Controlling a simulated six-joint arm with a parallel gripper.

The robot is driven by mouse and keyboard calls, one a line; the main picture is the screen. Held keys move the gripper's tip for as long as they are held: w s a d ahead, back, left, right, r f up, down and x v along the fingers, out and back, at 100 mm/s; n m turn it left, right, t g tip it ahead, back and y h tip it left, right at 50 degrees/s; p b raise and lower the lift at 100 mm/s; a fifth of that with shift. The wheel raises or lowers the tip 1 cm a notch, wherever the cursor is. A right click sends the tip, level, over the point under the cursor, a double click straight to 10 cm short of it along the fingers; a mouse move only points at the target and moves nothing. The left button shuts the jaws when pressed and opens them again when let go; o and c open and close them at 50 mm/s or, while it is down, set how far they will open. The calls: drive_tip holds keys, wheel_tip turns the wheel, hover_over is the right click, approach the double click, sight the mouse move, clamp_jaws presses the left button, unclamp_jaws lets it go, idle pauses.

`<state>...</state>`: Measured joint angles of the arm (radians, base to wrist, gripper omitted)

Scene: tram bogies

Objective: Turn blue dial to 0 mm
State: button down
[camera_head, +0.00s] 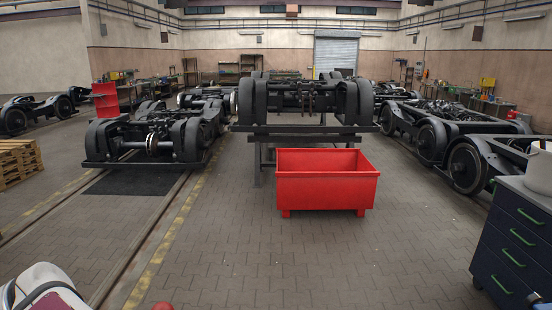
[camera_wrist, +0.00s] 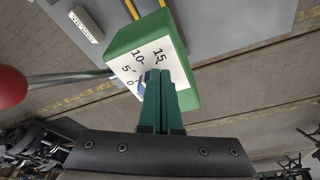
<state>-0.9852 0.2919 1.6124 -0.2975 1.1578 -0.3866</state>
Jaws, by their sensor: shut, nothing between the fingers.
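In the wrist view a green box (camera_wrist: 125,42) has a white scale face (camera_wrist: 128,62) marked 0, 5, 10 and 15. A small part of the blue dial (camera_wrist: 141,88) shows near the 0 mark, just left of my fingers. The rest of the dial is hidden behind them, so its pointer setting cannot be read. My gripper (camera_wrist: 158,74) has its green fingers shut side by side in front of the scale face, holding nothing. Whether the fingertips touch the dial cannot be told. The dial cannot be made out in the head view.
In the wrist view a metal rod (camera_wrist: 72,77) with a red ball (camera_wrist: 11,88) sticks out left of the box. A grey surface (camera_wrist: 200,25) lies behind. In the head view a red bin (camera_head: 327,190) and a drawer cabinet (camera_head: 515,240) stand on the floor.

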drive_tip(key=shift+w+d, duration=0.3)
drive_tip(key=shift+w, duration=0.1)
drive_tip(key=shift+w+d, duration=0.25)
drive_tip(key=shift+w, duration=0.35)
idle(0.5)
